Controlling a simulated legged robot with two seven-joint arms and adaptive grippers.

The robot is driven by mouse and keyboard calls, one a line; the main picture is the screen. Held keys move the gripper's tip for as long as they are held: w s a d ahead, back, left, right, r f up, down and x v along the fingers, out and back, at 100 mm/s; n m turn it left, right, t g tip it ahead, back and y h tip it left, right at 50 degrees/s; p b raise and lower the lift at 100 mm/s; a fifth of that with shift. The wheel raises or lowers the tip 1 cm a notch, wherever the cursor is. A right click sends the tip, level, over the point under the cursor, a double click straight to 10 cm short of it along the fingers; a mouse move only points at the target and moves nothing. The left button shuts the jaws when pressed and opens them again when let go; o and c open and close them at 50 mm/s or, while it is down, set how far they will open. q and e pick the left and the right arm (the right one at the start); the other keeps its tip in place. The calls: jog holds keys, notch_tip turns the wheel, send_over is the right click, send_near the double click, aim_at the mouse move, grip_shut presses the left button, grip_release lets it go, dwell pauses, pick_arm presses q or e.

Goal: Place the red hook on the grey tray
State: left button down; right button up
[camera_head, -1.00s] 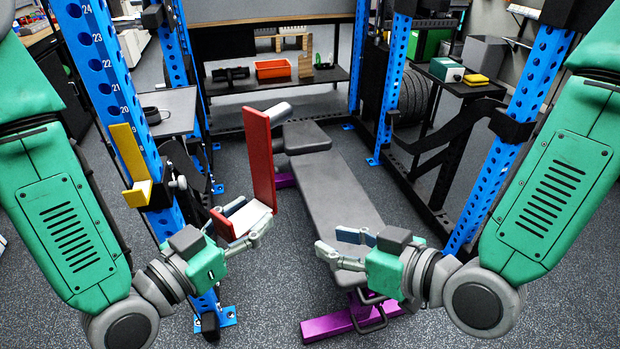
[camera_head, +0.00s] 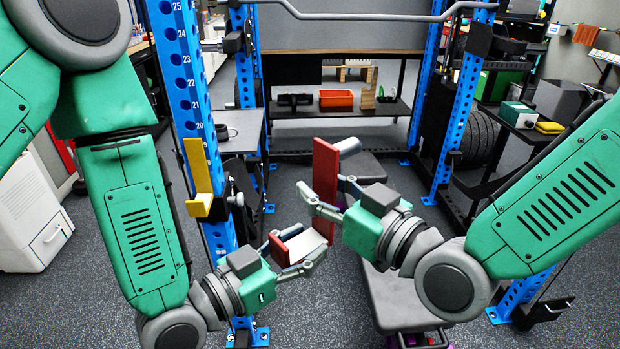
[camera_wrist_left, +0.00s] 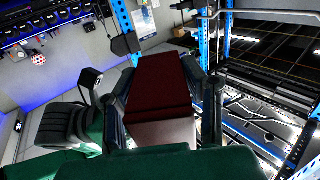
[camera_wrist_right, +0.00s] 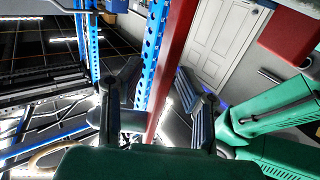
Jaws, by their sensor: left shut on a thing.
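The red hook (camera_head: 324,172) is held upright in front of me, with a pale inner face on its lower lip. My left gripper (camera_head: 297,246) is shut on this lower part; the left wrist view shows the dark red piece (camera_wrist_left: 160,88) between its fingers. My right gripper (camera_head: 328,197) has its fingers spread on either side of the upright part. The right wrist view shows the red upright (camera_wrist_right: 172,65) between them, with a gap on one side. A grey flat top (camera_head: 243,128) stands at the left behind the rack post; I cannot tell whether it is the grey tray.
A yellow hook (camera_head: 198,172) is on the blue rack post (camera_head: 184,75) at left. A padded bench (camera_head: 400,300) lies below and behind my right gripper. An orange bin (camera_head: 336,98) sits on the back shelf. Another blue post (camera_head: 462,100) stands at right.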

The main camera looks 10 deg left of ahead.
jog(key=shift+x, duration=1.4)
jog(key=shift+c, duration=0.4)
grip_shut()
jog(key=shift+o, duration=0.4)
grip_release()
jog(key=shift+d, duration=0.1)
